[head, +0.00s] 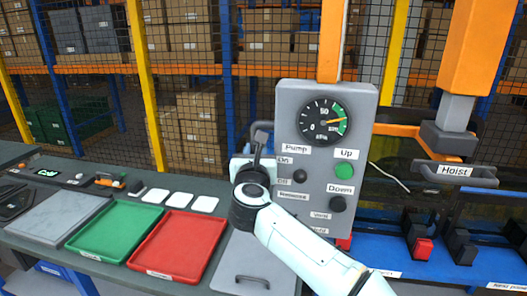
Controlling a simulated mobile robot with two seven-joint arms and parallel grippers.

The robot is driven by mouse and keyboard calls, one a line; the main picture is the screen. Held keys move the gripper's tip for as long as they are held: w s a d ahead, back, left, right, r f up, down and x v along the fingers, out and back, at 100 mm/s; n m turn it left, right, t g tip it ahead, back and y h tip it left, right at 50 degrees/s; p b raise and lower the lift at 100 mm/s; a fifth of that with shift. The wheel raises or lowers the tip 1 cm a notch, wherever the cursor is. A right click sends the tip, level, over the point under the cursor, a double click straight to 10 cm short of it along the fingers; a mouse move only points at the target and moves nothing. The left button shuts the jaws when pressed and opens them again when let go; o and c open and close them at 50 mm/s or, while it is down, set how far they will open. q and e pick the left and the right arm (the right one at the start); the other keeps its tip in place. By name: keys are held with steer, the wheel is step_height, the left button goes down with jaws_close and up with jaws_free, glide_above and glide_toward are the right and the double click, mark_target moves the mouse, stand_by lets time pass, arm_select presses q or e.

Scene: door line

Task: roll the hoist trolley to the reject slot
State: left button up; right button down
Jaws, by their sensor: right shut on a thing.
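The hoist (478,50) is an orange column at the right, with a grey lower section and a dark grey handle (455,173) labelled "Hoist". No gripper is at that handle. A blue rail (455,252) with dark slots or blocks on it lies below; the small label at its lower right is too small to read surely, so I cannot tell which is the reject slot. My right gripper (257,150) is at the left side of the grey control panel, shut on a dark lever (262,130) there; my own wrist partly hides the grip. My left gripper is not in view.
The grey control panel (318,215) with gauge and buttons stands between my right gripper and the hoist. A green tray (115,232), a red tray (178,245) and white pads (180,198) lie on the bench at left. A mesh fence with shelves stands behind.

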steer(key=shift+a+r, duration=0.1)
steer(key=shift+a, duration=0.1)
steer(key=c, duration=1.1)
jaws_free()
steer(key=shift+o, duration=0.4)
steer(key=shift+w+a, duration=0.1)
steer(key=shift+a, duration=0.05)
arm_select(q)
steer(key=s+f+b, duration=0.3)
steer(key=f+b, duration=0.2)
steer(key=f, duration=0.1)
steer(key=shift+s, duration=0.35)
arm_select(e)
steer(key=s+a, duration=0.1)
steer(key=s, duration=1.2)
steer(key=shift+s, duration=0.25)
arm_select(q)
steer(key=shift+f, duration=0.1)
arm_select(e)
steer(key=shift+w, duration=0.1)
